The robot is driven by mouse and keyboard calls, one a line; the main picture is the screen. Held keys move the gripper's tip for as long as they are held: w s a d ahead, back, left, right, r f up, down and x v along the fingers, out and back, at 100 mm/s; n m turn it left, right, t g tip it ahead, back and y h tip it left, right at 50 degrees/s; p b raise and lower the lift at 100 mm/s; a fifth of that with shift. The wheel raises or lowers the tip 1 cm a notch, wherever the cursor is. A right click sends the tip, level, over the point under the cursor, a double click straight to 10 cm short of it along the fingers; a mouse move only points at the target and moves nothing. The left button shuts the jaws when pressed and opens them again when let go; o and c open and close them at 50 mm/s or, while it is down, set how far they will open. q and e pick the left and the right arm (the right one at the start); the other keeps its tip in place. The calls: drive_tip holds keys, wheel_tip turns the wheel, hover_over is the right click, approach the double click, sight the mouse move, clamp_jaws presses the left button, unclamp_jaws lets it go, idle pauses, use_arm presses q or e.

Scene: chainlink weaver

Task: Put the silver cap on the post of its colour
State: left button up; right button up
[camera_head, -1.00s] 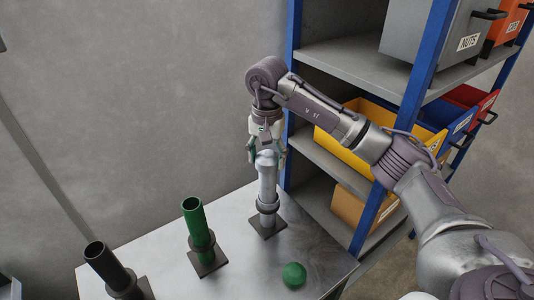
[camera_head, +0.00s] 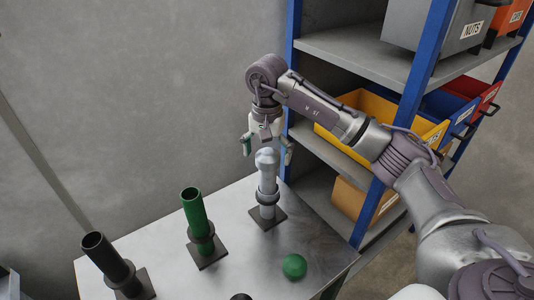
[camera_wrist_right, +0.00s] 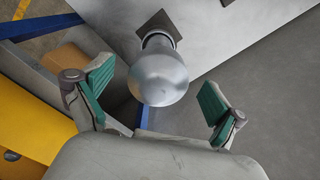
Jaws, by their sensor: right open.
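The silver cap (camera_head: 266,158) is a rounded knob sitting on top of the silver post (camera_head: 268,182), which stands upright on a dark square base. In the right wrist view the cap (camera_wrist_right: 158,80) fills the middle, between the two green finger pads but apart from both. My right gripper (camera_head: 268,150) is open and empty, just above the cap, its fingers spread to either side. It also shows in the right wrist view (camera_wrist_right: 157,92). My left gripper is not in view.
A green post (camera_head: 194,214) and a black post (camera_head: 108,258) stand to the left on the metal table (camera_head: 170,255). A green ball-shaped piece (camera_head: 294,266) lies near the front edge. A blue-framed shelf (camera_head: 414,75) with bins stands close on the right.

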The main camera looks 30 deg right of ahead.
drive_tip(key=shift+r, duration=0.1)
wheel_tip(320, 180, up, 12)
idle(0.4)
idle(0.5)
